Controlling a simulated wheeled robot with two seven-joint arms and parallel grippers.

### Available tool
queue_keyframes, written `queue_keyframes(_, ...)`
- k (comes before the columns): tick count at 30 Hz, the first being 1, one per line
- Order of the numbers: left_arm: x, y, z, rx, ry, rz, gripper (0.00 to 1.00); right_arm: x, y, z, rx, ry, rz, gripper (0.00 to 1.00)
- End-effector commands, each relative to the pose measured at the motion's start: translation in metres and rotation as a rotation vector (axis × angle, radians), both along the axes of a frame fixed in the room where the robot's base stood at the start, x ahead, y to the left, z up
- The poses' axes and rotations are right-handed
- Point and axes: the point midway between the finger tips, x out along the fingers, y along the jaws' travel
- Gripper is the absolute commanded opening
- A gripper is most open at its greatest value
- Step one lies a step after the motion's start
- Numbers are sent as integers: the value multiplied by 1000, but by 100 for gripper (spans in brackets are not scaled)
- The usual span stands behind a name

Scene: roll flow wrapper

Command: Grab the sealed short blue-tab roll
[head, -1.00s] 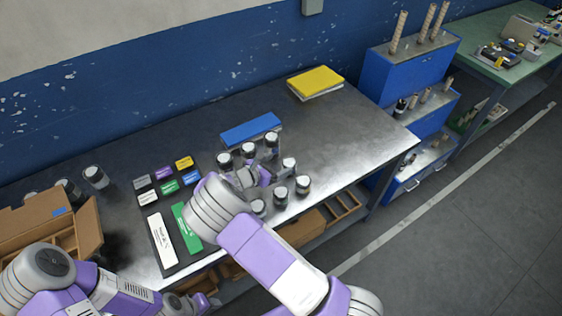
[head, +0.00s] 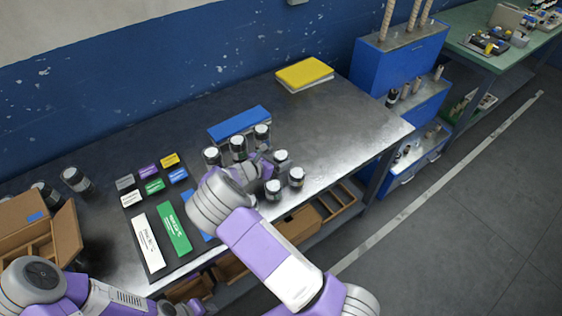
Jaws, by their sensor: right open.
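A blue-topped block (head: 240,123) lies behind the rolls. Coloured cards on a dark mat (head: 187,258) lie left of them. An open cardboard box (head: 66,238) stands at far left, a yellow-topped stack (head: 304,74) at the back. The table's right part is clear.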

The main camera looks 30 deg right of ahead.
Motion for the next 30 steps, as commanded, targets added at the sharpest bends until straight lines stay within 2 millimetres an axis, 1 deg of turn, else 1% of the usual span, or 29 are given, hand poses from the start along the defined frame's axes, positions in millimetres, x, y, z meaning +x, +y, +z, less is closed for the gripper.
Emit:
queue_keyframes(1,0,0,-3,0,0,0,42,2,-8,-5,-2,2,-2,87)
queue_keyframes(3,0,0,-4,0,0,0,42,4,-13,-7,0,0,-1,87)
queue_keyframes(10,0,0,-3,0,0,0,42,5,-15,-7,0,0,1,87)
queue_keyframes(21,0,0,-3,0,0,0,42,5,-14,-7,0,0,0,31)
queue_keyframes(23,0,0,-3,0,0,0,42,5,-14,-7,0,0,0,22)
queue_keyframes(30,0,0,-3,0,0,0,42,5,-14,-4,0,-1,0,22)
